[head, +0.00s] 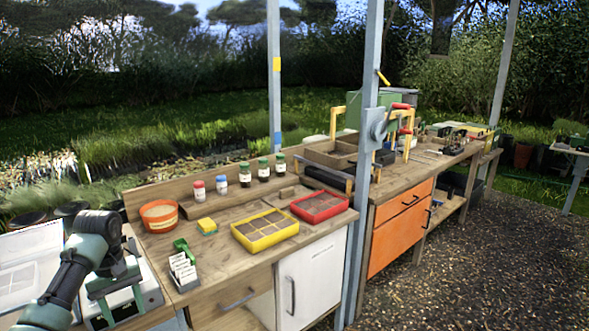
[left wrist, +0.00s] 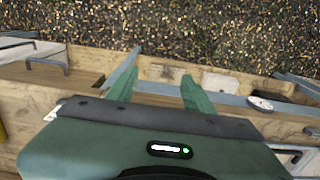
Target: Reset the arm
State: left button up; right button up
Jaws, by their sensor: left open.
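My left arm (head: 78,262) comes in from the left in the head view and bends down over the left end of the workbench. In the left wrist view my left gripper (left wrist: 158,92) is open, its two green fingers spread apart. Nothing is between the fingers; behind them are pale grey bars, wooden boards and gravelly ground. My right gripper is in neither view.
The wooden bench holds an orange pot (head: 159,226), a yellow tray (head: 265,240), a red tray (head: 320,207), a yellow sponge-like block (head: 207,226), a white label holder (head: 183,272) and several small jars. A grey post (head: 366,165) stands beside the bench. Gravel lies at the right.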

pick_arm(q)
jog(key=s+d+f+m, duration=0.15)
jog(key=s+f, duration=0.35)
jog(key=f, duration=0.8)
jog(key=s+d+f+m+y, duration=0.15)
jog(key=s+f, duration=0.25)
jog(key=f, duration=0.8)
jog(key=s+d+f+m+h, duration=0.15)
jog(key=s+f, duration=0.35)
jog(key=f, duration=0.8)
jog(key=s+d+f+m+y, duration=0.1)
jog(key=s+d+f+m, duration=0.15)
jog(key=s+f, duration=0.6)
jog(key=s+d+f+m, duration=0.1)
jog(key=s+d+f, duration=0.35)
jog(key=s, duration=0.75)
jog(key=s+d+f+m, duration=0.1)
jog(key=s+d+f, duration=0.1)
jog(key=s, duration=0.7)
jog(key=s+d+f+m+t+h, duration=0.1)
jog(key=s+d+f, duration=0.1)
jog(key=s, duration=0.7)
jog(key=shift+s+d+f+m, duration=0.3)
jog(key=shift+s+d+f, duration=0.1)
jog(key=shift+f, duration=0.25)
